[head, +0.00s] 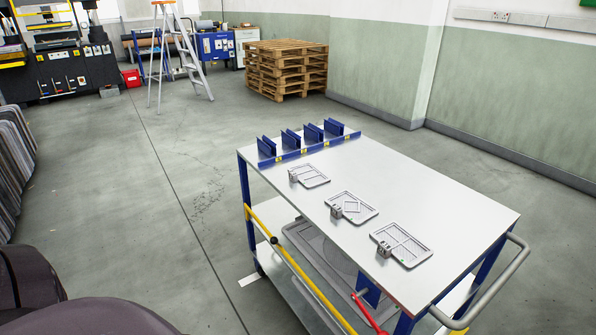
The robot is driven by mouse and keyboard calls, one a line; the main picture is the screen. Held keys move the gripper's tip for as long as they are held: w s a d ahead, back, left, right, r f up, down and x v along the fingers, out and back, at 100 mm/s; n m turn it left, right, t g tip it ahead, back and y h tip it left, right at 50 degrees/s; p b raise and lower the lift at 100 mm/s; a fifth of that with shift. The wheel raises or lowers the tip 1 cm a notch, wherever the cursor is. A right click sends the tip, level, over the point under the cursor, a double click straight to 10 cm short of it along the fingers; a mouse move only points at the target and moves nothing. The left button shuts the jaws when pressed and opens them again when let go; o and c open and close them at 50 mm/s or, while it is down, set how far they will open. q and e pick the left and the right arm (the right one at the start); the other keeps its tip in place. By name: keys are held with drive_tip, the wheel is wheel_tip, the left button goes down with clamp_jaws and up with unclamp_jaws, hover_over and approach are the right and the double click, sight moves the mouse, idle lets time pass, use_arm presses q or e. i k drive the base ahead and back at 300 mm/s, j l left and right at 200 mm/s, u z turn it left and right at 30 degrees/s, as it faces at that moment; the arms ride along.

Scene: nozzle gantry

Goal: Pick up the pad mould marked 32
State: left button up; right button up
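Three flat grey pad moulds lie in a row on the metal top of a blue-framed trolley (420,185). The far mould (314,178) is smallest in view, the middle mould (352,208) has a diamond pattern, and the near mould (408,246) has a ribbed pattern and a small green spot. Each has a small grey block at its left corner. Any number on them is too small to read, so I cannot tell which is marked 32. Neither of my grippers is in view.
Several blue slotted holders (290,138) with yellow labels stand along the trolley's far-left edge. A grey handle (490,285) sticks out at the near right. Yellow and red bars show at its side. Pallets (287,70) and a stepladder (182,55) stand behind.

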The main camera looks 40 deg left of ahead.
sight(307, 174)
drive_tip(key=i+j, duration=0.1)
drive_tip(key=j, duration=1.35)
drive_tip(key=i+j, duration=0.15)
drive_tip(key=j, duration=0.6)
drive_tip(key=i+j, duration=0.1)
drive_tip(key=j, duration=1.35)
drive_tip(key=i+j, duration=0.15)
drive_tip(key=j, duration=0.6)
